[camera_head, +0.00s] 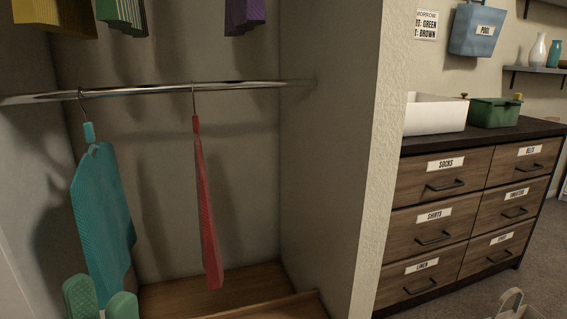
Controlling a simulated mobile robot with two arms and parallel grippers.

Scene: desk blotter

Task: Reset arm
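My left gripper (101,299) shows at the bottom left as two green padded fingertips with a gap between them. It is open, with nothing seen between the fingers. It is in front of the lower end of a teal garment (102,215), which hangs from a hook on a metal rail (240,85). A red garment (206,215) hangs from the same rail, to the right and apart from the gripper. The rest of my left arm is out of the picture. My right gripper is not in view.
The closet's side wall (335,150) stands right of the garments. Beyond it is a dresser (437,196) with labelled drawers, a white bin (435,115) and a green box (495,112) on top. A beige handled object (512,303) is at the bottom right.

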